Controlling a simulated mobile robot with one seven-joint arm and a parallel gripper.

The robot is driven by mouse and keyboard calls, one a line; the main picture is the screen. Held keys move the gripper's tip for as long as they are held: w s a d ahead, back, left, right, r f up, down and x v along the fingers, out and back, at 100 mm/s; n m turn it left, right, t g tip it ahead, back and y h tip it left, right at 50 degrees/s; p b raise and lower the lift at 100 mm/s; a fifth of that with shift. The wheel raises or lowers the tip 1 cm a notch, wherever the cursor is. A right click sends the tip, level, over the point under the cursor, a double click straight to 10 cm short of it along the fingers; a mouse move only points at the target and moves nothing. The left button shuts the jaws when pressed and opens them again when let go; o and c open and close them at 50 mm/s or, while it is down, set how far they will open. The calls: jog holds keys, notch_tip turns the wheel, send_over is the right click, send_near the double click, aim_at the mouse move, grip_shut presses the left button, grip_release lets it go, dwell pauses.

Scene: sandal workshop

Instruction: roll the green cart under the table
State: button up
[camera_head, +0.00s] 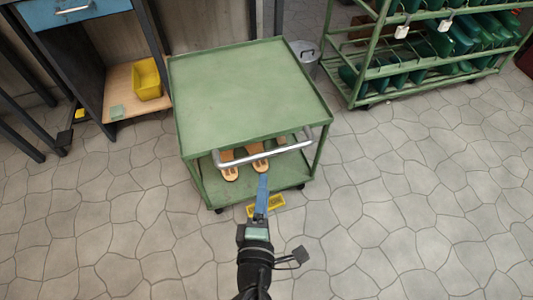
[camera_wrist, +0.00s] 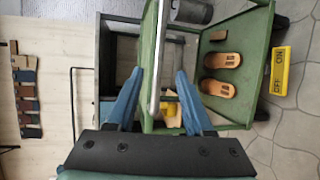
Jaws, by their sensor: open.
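The green cart (camera_head: 245,90) stands upright on the floor in the middle of the head view, its flat top empty. A silver push handle (camera_head: 290,150) spans its near side. My gripper (camera_head: 263,178) points at the handle from the near side. In the wrist view, my gripper (camera_wrist: 158,72) is open, with the handle (camera_wrist: 157,45) running between its two blue fingers; contact cannot be told. The table shows only in part: a blue drawer (camera_head: 75,12) and dark legs stand at the upper left, and its top is out of view.
A pair of tan sandals (camera_wrist: 220,75) lies on the cart's lower shelf. A yellow sign (camera_wrist: 281,70) is at its near lower edge. A yellow bin (camera_head: 147,79) sits on a shelf left; a grey bucket (camera_head: 306,55) and green boot rack (camera_head: 400,85) stand right. Near floor is clear.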

aim_at(268, 152)
jog(key=w, duration=0.3)
jog(key=w+f, duration=0.1)
jog(key=w, duration=0.3)
jog(key=w+d+f, duration=0.1)
jog(key=w, duration=0.3)
jog(key=shift+w+b, duration=0.25)
jog(key=shift+b, duration=0.05)
grip_shut()
dwell(1.0)
